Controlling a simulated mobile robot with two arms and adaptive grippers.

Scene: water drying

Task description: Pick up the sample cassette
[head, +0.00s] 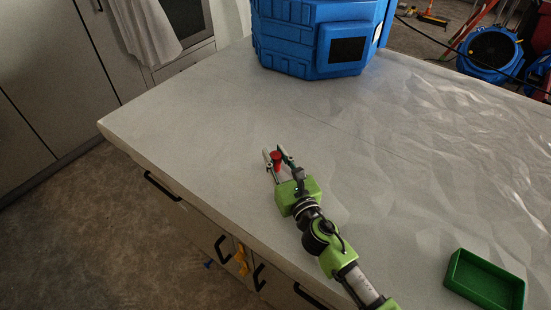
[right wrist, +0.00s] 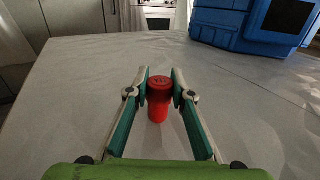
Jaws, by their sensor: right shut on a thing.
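The sample cassette appears to be the small red cylinder (head: 276,158) near the middle of the counter in the head view. It stands upright in the right wrist view (right wrist: 158,98), with faint dark marks on its round top. My right gripper (head: 276,157) has one finger on each side of it and is shut on it. I cannot tell whether its base touches the counter. My left gripper is not in view.
The pale, crinkled counter (head: 190,110) is clear around the cylinder. A large blue machine (head: 285,45) stands at the back. An open green tray (head: 485,280) lies at the lower right. The counter's front-left edge drops to drawers with black handles.

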